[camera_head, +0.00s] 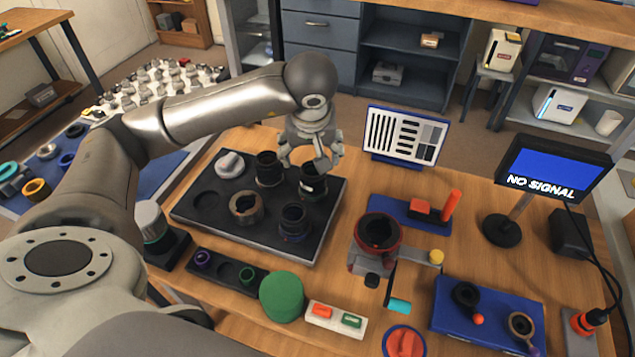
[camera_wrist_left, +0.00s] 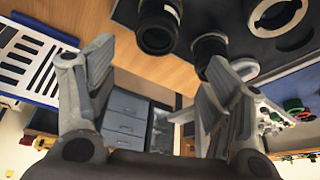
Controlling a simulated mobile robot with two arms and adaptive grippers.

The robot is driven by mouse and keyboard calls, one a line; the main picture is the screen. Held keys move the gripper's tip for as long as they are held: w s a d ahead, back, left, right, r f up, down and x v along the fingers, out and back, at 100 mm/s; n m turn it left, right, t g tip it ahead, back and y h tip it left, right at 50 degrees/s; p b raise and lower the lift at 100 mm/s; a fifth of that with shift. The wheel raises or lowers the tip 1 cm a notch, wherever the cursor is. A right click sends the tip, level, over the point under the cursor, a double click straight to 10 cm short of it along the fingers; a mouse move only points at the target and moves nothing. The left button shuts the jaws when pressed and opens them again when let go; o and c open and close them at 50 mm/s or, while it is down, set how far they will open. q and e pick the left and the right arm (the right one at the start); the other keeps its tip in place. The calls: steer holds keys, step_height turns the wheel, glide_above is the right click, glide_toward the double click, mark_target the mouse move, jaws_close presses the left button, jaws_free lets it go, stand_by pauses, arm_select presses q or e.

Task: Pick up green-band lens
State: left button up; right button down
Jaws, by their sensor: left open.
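Several dark lenses stand in a black tray (camera_head: 205,222) on the wooden table. One dark lens (camera_head: 313,184) stands at the tray's far right, just below my left gripper (camera_head: 303,162) in the head view. My left gripper is open and empty, with its fingers spread above the tray's back edge. In the left wrist view a dark lens with a greenish tint (camera_wrist_left: 158,27) shows beyond the open fingers, apart from them. I cannot clearly make out a green band on any lens; the gripper partly covers the back ones. My right gripper is not in view.
Other tray lenses include a back one (camera_head: 268,167), a brown-ringed one (camera_head: 246,206) and a blue-banded one (camera_head: 294,222). A test chart (camera_head: 402,135) stands behind at the right. A red-ringed fixture (camera_head: 379,232) stands right of the tray. A green round object (camera_head: 282,297) lies in front.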

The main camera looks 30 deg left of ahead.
mark_target(313, 169)
arm_select(q)
steer(key=x, duration=0.4)
steer(key=shift+s+a+f, duration=0.1)
steer(key=shift+s+f, duration=0.05)
steer(key=shift+s, duration=0.05)
steer(key=x, duration=0.1)
steer(key=p+x, duration=0.1)
steer(key=x, duration=0.1)
steer(key=p+x, duration=0.1)
steer(key=x, duration=0.1)
steer(key=shift+w+d, duration=0.25)
steer(key=shift+d, duration=0.05)
steer(key=shift+w+a+f, duration=0.1)
steer(key=shift+w+f, duration=0.05)
steer(key=shift+f, duration=0.15)
steer(key=shift+c, duration=0.5)
steer(key=shift+r, duration=0.1)
steer(key=c, duration=1.2)
